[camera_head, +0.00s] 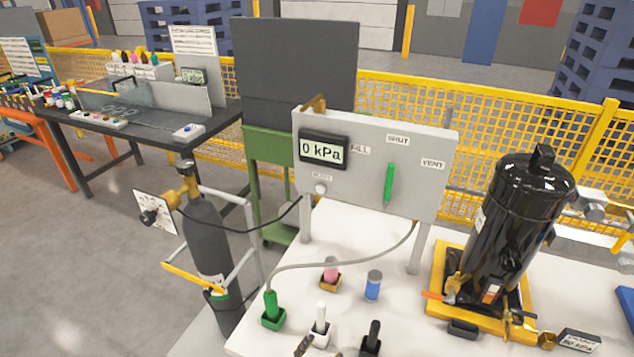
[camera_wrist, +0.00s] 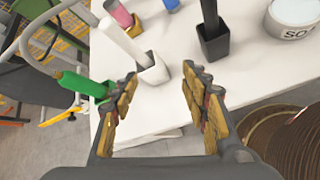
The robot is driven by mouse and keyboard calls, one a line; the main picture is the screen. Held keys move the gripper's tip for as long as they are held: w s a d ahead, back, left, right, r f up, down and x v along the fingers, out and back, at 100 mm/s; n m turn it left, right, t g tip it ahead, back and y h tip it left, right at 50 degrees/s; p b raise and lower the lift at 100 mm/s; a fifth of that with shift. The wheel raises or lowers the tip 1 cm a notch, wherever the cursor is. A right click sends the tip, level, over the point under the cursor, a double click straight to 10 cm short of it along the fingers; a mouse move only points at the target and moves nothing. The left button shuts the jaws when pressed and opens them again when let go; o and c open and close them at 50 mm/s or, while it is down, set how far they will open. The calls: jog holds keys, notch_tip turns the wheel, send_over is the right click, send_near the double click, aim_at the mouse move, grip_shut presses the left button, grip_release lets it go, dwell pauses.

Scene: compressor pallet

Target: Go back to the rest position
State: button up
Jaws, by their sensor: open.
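My gripper (camera_wrist: 160,74) is open, with nothing between its two fingers in the wrist view. Its fingertips point toward the white table (camera_head: 412,322), near a white wand (camera_wrist: 124,42) standing in a white holder (camera_wrist: 153,70). Only a small part of my gripper shows at the bottom edge of the head view, beside that white holder (camera_head: 319,336). A green probe (camera_wrist: 80,84) with a hose stands in a green holder left of the fingers. A black wand (camera_wrist: 208,14) stands in a black holder (camera_wrist: 213,46) beyond the right finger.
A grey panel (camera_head: 370,165) with a 0 kPa display stands behind the holders. A black compressor (camera_head: 520,230) sits in a yellow frame at right. A gas cylinder (camera_head: 208,245) stands left of the table. A labelled tub (camera_wrist: 293,16) and a brown coil (camera_wrist: 285,140) lie at right.

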jog(key=s+d+r+m+g+y+p, duration=0.1)
jog(key=s+d+r+m+g+p, duration=0.25)
jog(key=m, duration=0.55)
jog(key=s+d+r+m+g, duration=0.35)
jog(key=d+r+m, duration=0.3)
jog(key=m, duration=0.25)
jog(key=d+r+m+t+y+p, duration=0.1)
jog(key=d+r+m, duration=0.3)
jog(key=r, duration=0.3)
jog(key=d+r+m+t+p, duration=0.1)
jog(key=d+r+m+p, duration=0.1)
jog(key=d+r+m, duration=0.2)
notch_tip(320, 180, up, 4)
jog(key=shift+w+d+f+m+t+y, duration=0.2)
jog(key=shift+w+m+t+y, duration=0.1)
jog(key=shift+w+m+y, duration=0.15)
jog(key=shift+s, duration=0.1)
jog(key=shift+c, duration=1)
